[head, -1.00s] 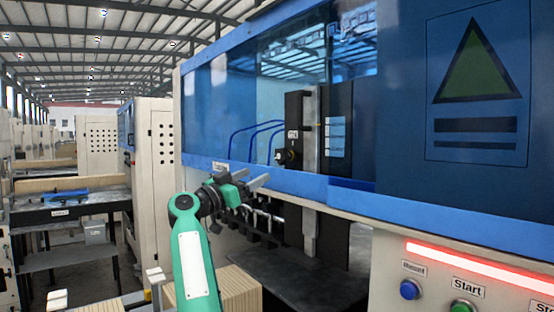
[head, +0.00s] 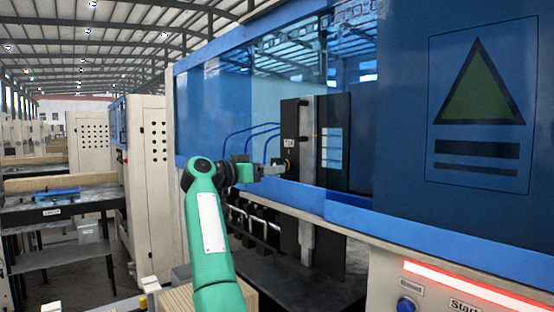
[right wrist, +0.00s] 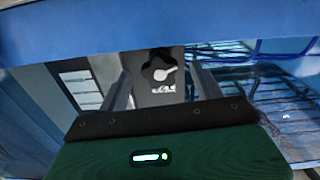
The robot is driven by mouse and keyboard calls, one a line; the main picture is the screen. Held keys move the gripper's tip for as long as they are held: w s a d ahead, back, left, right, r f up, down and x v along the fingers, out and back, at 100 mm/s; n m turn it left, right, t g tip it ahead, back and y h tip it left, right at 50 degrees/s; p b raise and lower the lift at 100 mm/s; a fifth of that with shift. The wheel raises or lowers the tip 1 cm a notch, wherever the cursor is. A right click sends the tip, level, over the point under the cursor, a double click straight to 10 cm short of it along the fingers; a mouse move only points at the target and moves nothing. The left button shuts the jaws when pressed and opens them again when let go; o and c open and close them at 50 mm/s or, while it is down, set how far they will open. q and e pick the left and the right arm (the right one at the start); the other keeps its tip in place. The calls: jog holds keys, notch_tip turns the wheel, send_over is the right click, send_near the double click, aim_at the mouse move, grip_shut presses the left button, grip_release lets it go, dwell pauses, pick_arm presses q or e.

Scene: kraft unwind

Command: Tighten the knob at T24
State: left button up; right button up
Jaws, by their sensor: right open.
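The knob (head: 291,165) is on the dark upright panel (head: 290,118) inside the blue machine's opening, below a small white label (head: 289,142). In the head view my right gripper (head: 282,170) is level with the knob, its fingertips close to it and partly covering it. In the right wrist view the black lobed knob (right wrist: 158,72) with a pale pointer mark shows between the two open fingers of my right gripper (right wrist: 162,85). I cannot tell whether the fingers reach around it. My left gripper is not in view.
The machine's blue lower rail (head: 345,205) runs just below the right gripper. Blue hoses (head: 240,140) hang left of the panel. A control strip with a blue button (head: 406,306) and red light bar (head: 470,285) is at lower right. A shelf table (head: 60,203) stands at left.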

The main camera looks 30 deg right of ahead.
jog(key=d, duration=0.1)
jog(key=d+p, duration=0.1)
jog(key=d, duration=0.1)
jog(key=shift+w+d+r, duration=0.1)
jog(key=shift+w+r, duration=0.05)
jog(key=shift+w, duration=0.05)
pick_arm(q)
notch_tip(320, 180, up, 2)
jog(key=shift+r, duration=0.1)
pick_arm(e)
jog(key=shift+d, duration=0.3)
jog(key=shift+c, duration=0.5)
jog(key=c, duration=0.9)
jog(key=shift+w+a+m, duration=0.1)
jog(key=shift+m, duration=0.9)
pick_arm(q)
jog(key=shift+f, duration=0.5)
pick_arm(e)
jog(key=shift+m, duration=1.1)
jog(key=o, duration=1)
